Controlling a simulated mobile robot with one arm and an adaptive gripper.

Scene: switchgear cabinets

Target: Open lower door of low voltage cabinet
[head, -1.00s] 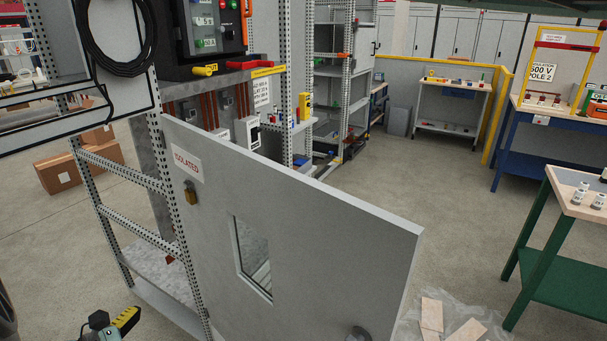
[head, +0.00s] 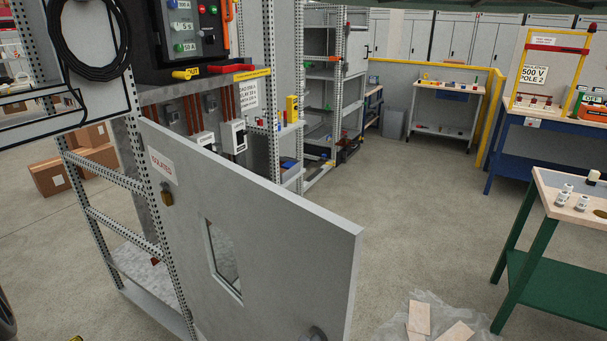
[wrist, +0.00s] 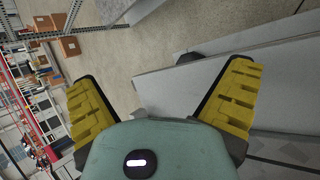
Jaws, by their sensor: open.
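The lower door (head: 270,240) of the cabinet is a grey panel standing swung out from the frame. It carries an "ISOLATED" label (head: 161,167), a brass-coloured fitting (head: 167,193), a narrow window (head: 222,258) and a dark round handle (head: 313,334) cut by the bottom edge. My gripper (wrist: 162,82) is open, its yellow fingers spread. Only a yellow bit of it shows at the bottom left of the head view. In the wrist view a grey panel (wrist: 275,78), likely the door, reaches between the fingers and passes behind the right one; contact cannot be told.
The cabinet's perforated frame (head: 112,170) and open lower bay stand left of the door. Cardboard boxes (head: 60,172) lie behind it. A green workbench (head: 555,285) stands at right, with planks (head: 420,317) on plastic sheeting before it.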

